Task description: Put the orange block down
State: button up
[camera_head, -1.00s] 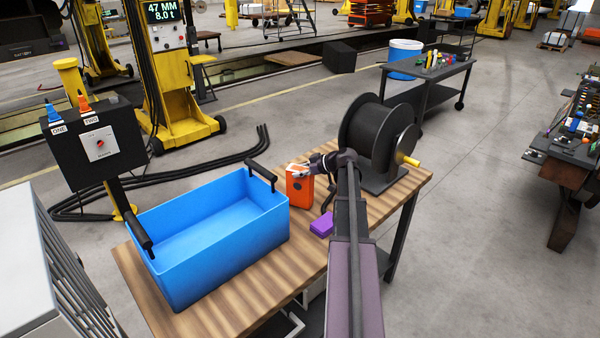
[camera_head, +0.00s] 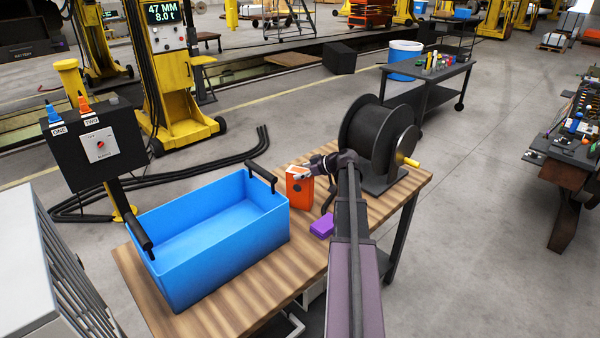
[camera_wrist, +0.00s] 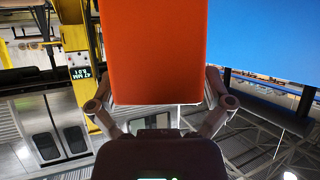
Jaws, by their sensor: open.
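The orange block (camera_head: 299,190) stands upright on the wooden table, between the blue bin and the black reel. It fills the upper middle of the wrist view (camera_wrist: 153,50). My gripper (camera_head: 301,173) is at the top of the block, reaching in from the right. In the wrist view its two fingers (camera_wrist: 158,88) lie on either side of the block's near end. The jaws are open; whether a finger still touches the block I cannot tell.
The blue bin (camera_head: 222,262) with black handles stands left of the block. A purple block (camera_head: 322,226) lies in front, close to my arm. The black reel (camera_head: 372,138) is at the table's back right. The wooden table (camera_head: 285,272) has bare room in front of the bin's right side.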

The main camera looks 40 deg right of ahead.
jog(key=p+v, duration=0.5)
jog(key=v, duration=0.7)
jog(key=shift+s+a+f, duration=0.1)
dwell(0.4)
